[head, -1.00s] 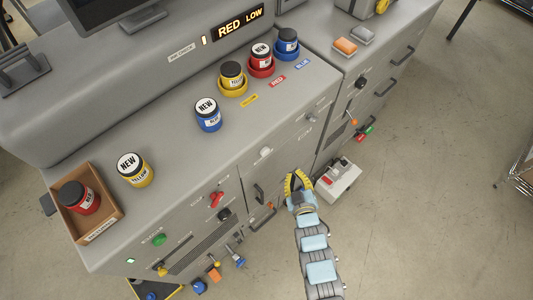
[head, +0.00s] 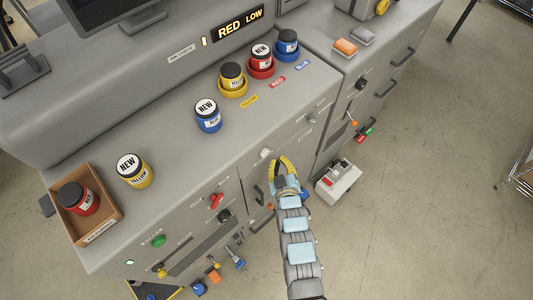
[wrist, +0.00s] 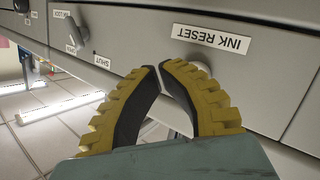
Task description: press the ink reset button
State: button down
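The white ink reset button (head: 265,153) is on the front panel of the grey machine. In the wrist view, the "INK RESET" label (wrist: 210,38) appears upside down on the panel. A pale round part of the button (wrist: 201,65) shows just below it, partly hidden by my right-hand finger. My gripper (head: 281,159) is just right of the button in the head view. In the wrist view, the yellow fingers of my gripper (wrist: 160,67) have their tips together with nothing visible between them. I cannot tell whether they touch the panel.
The ink lock knob (wrist: 75,34) sits to the left in the wrist view. New yellow (head: 135,171) and blue (head: 208,116) ink jars stand on the machine top. A display (head: 240,23) reads "RED LOW". A box (head: 118,217) at left holds a red jar. A grey-white box (head: 339,181) stands on the floor.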

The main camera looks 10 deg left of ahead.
jog(key=shift+w+a, duration=0.55)
jog(key=shift+w+a, duration=0.1)
jog(key=shift+a, duration=0.05)
dwell(1.1)
jog(key=shift+w+a+b, duration=0.2)
jog(key=shift+b, duration=0.15)
jog(key=shift+w+a, duration=0.35)
jog(key=shift+a, duration=0.05)
dwell(1.1)
dwell(0.3)
jog(key=shift+s+d+b, duration=0.35)
jog(key=shift+s+d, duration=0.3)
jog(key=shift+d, duration=0.05)
jog(key=shift+d, duration=0.1)
jog(key=s+d, duration=0.3)
jog(key=shift+s+d, duration=0.15)
jog(key=shift+d, duration=0.15)
dwell(0.3)
